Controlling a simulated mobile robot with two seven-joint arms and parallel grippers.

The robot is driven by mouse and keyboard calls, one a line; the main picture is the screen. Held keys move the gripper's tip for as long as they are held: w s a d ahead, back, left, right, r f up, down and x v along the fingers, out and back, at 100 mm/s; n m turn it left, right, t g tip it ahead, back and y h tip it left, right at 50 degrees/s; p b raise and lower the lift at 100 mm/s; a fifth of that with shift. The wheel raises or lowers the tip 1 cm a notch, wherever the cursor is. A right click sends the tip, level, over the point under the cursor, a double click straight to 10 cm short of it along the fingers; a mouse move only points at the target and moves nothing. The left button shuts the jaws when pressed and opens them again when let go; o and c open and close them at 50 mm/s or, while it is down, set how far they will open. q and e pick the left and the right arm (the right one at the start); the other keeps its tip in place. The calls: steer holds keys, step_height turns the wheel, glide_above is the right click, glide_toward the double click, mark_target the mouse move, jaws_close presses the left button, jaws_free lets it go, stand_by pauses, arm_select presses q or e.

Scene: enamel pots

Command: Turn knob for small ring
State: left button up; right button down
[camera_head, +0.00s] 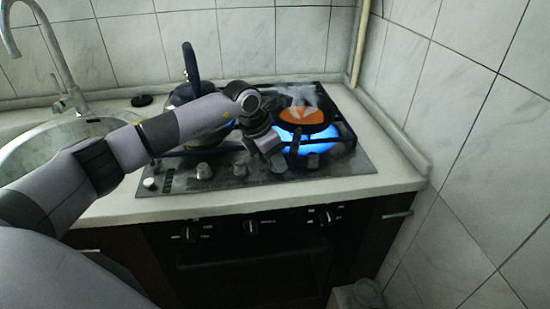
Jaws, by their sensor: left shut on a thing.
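A blue flame (317,148) burns at the right burner under an orange pan (303,116). The left burner is partly hidden by my arm. My right gripper is not in view.
Pale steam (305,95) rises over the pan. A kettle with a dark blue handle (190,68) stands behind my left arm. A sink and tap (67,85) are at the left. A tiled wall (480,130) closes the right side. An oven (255,260) is below.

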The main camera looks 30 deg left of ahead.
arm_select(q)
steer(key=m+h+b, duration=0.1)
steer(key=m+b, duration=0.1)
steer(key=m, duration=0.1)
steer(key=shift+w+g, duration=0.1)
steer(key=shift+g, duration=0.2)
steer(key=m+b, duration=0.1)
steer(key=m, duration=0.1)
steer(key=m+g+h+b, duration=0.1)
steer(key=m, duration=0.2)
steer(key=shift+w+a+g, duration=0.1)
steer(key=shift+g, duration=0.2)
steer(key=m+g+b, duration=0.1)
steer(key=m, duration=0.1)
steer(key=shift+m, duration=0.4)
steer(key=m+g+b, duration=0.1)
steer(key=m, duration=0.1)
steer(key=shift+w+m, duration=0.15)
steer(key=shift+m, duration=0.15)
steer(key=shift+m+g+b, duration=0.4)
steer(key=shift+m+b, duration=0.05)
steer(key=shift+m, duration=0.45)
steer(key=shift+r+m, duration=0.1)
steer(key=shift+m, duration=0.4)
steer(key=o, duration=1)
